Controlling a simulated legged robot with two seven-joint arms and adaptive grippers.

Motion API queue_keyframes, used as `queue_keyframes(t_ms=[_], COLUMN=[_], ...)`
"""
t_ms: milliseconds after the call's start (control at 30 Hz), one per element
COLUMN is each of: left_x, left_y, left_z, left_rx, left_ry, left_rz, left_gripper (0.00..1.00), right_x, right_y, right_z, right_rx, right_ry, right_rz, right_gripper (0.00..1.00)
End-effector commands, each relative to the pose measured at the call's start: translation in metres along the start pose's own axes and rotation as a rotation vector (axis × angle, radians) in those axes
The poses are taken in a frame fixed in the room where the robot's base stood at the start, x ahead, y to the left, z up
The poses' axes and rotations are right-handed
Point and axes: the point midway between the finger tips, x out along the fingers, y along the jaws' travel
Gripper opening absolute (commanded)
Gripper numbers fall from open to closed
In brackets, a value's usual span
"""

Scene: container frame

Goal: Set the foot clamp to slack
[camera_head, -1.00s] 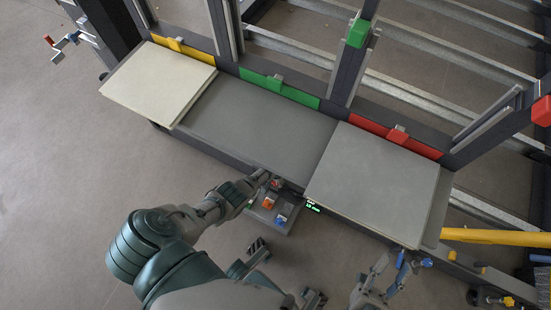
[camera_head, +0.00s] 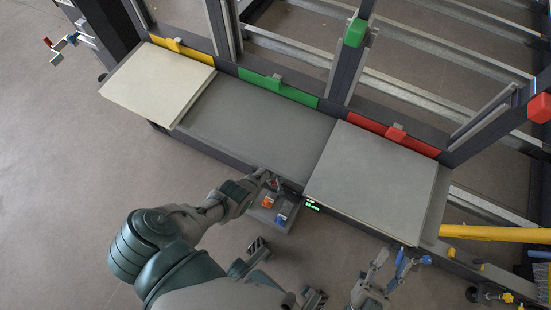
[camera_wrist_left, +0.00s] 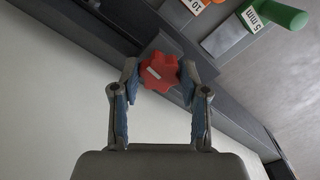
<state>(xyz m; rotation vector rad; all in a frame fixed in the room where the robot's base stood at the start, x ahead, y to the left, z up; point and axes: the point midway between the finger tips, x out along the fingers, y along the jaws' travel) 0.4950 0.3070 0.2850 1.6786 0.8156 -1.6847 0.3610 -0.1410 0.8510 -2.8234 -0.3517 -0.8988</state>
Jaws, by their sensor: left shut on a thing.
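In the left wrist view a red star-shaped knob (camera_wrist_left: 158,76) with a white mark sits between the two fingertips of my left gripper (camera_wrist_left: 159,80), which is shut on it. In the head view my left gripper (camera_head: 270,181) is at the front edge of the frame's bed, and the knob is mostly hidden there. I cannot tell the clamp's setting from the knob. My right gripper (camera_head: 390,262) is at the lower right, by the bed's front corner, with its fingers apart and nothing seen between them.
A small panel beside the knob carries an orange block (camera_head: 267,202) and a blue block (camera_head: 281,219). A small green-lit display (camera_head: 313,206) is to their right. Pale plates (camera_head: 160,84) and (camera_head: 372,180) lie on the bed. A yellow bar (camera_head: 495,233) lies at the right.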

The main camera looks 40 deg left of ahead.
Motion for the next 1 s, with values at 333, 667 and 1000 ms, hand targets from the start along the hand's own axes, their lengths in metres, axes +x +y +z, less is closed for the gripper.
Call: queue_keyframes(t_ms=[333, 667, 1000], left_x=[-0.0036, -0.0039, -0.0018], left_y=[0.0060, 0.0059, 0.0023], left_z=[-0.0043, -0.0049, -0.0025], left_rx=[-0.050, -0.049, -0.048], left_ry=[0.011, 0.012, 0.006], left_rz=[0.014, 0.014, 0.006], left_gripper=[0.09, 0.49, 0.69], right_x=[0.0002, 0.0002, 0.0000], right_y=[-0.0001, -0.0003, -0.0006], right_z=[-0.0002, -0.0003, -0.0003], right_rx=[0.000, 0.001, 0.001], right_ry=[-0.001, -0.001, 0.000], right_rz=[0.000, -0.001, -0.002], right_gripper=[0.40, 0.40, 0.40])
